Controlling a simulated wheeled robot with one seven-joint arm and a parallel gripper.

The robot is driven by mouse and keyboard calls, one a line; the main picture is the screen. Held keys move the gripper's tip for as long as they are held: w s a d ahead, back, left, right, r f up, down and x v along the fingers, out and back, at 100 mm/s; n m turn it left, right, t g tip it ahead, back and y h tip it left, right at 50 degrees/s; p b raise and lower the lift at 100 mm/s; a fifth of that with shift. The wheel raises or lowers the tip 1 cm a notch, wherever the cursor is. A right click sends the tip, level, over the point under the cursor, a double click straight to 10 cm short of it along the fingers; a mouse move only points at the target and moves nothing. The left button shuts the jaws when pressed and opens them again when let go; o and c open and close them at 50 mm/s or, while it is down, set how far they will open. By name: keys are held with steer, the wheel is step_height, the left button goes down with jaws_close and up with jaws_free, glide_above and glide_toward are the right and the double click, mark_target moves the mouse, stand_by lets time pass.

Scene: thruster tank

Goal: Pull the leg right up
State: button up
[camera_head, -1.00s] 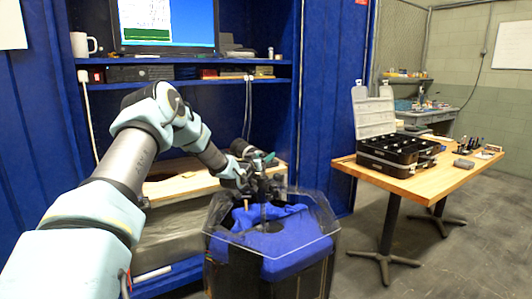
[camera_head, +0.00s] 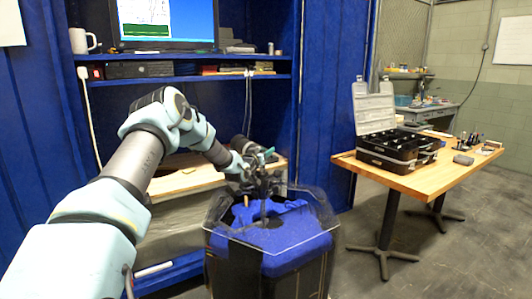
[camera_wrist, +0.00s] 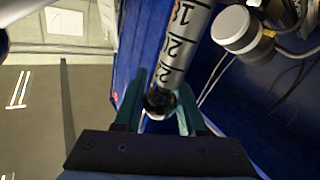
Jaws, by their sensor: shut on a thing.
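The leg (camera_wrist: 178,45) is a pale tube with black numbers and marks in the wrist view. Its dark round end lies between the two teal fingers of my gripper (camera_wrist: 160,102), which is shut on it. In the camera_head view my gripper (camera_head: 262,168) is small and dark above the tank (camera_head: 330,225), a dark vessel with a clear angular rim. A thin dark upright part shows below the gripper, down to the blue filling (camera_head: 290,245) inside the tank. Its lower end is hidden there.
A wooden shelf (camera_head: 185,180) and the blue cabinet stand behind the tank. A grey cylindrical device (camera_wrist: 235,28) with cables is near the leg in the wrist view. At the right, a wooden table (camera_head: 430,182) carries an open black case (camera_head: 395,150). The floor between is clear.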

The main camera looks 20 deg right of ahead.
jaws_close()
stand_by(0.8)
